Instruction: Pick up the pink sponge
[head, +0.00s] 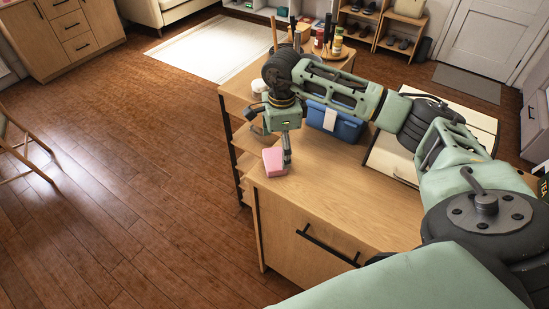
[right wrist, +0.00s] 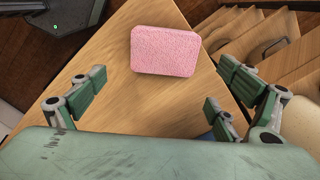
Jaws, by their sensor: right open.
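The pink sponge (head: 274,161) lies on the wooden counter top near its far left corner in the head view. It is a small rounded block. In the right wrist view the sponge (right wrist: 166,51) lies flat on the wood, beyond the fingertips and roughly centred between them. My right gripper (head: 283,152) hangs over the counter right at the sponge in the head view, one finger showing beside it. In the right wrist view my right gripper (right wrist: 165,92) is open and empty, with its fingers spread wide. My left gripper is not in view.
A blue box (head: 340,123) stands on the counter behind my right arm. Jars and bottles (head: 328,42) crowd the far end. The counter top (head: 335,200) is bare in front. The sponge is close to the counter's edge, with open floor to the left.

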